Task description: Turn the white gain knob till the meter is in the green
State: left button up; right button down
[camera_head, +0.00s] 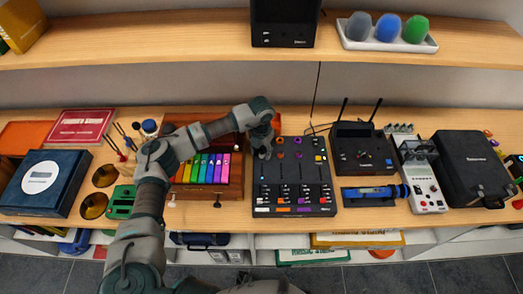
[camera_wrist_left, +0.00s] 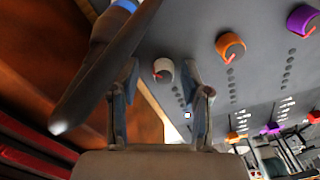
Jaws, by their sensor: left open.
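The dark mixer panel (camera_head: 328,211) lies on the bench near the middle of the head view. My left gripper (camera_head: 264,152) is over its far left corner and hides the white knob there. In the left wrist view the white gain knob (camera_wrist_left: 163,70), with a red pointer, shows between the tips of my open left gripper (camera_wrist_left: 161,78). I see no clear grip on it. A column of small dark dots (camera_wrist_left: 177,91) runs beside the knob, with no green lit that I can make out. My right gripper is not in view.
An orange knob (camera_wrist_left: 230,46) and a purple knob (camera_wrist_left: 302,20) sit to the right of the white one. A wooden case with coloured bars (camera_head: 207,168) stands left of the mixer. A black device with two antennas (camera_head: 362,152) stands to its right.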

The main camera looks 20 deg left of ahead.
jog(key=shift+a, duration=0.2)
pick_arm(q)
jog(key=shift+d, duration=0.15)
jog(key=c, duration=0.8)
jog(key=shift+d+r, duration=0.1)
jog(key=shift+d, duration=0.05)
grip_shut()
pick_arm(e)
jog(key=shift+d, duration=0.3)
pick_arm(q)
jog(key=shift+m, duration=0.3)
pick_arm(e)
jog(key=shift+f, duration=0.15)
pick_arm(q)
jog(key=m+b, duration=0.2)
jog(key=m, duration=0.3)
jog(key=shift+b, duration=0.3)
jog(key=shift+m+b, duration=0.6)
jog(key=shift+m, duration=1.1)
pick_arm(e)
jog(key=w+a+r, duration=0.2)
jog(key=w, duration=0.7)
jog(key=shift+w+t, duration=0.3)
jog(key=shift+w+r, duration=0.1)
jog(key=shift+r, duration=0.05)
pick_arm(q)
jog(key=o, duration=0.8)
grip_release()
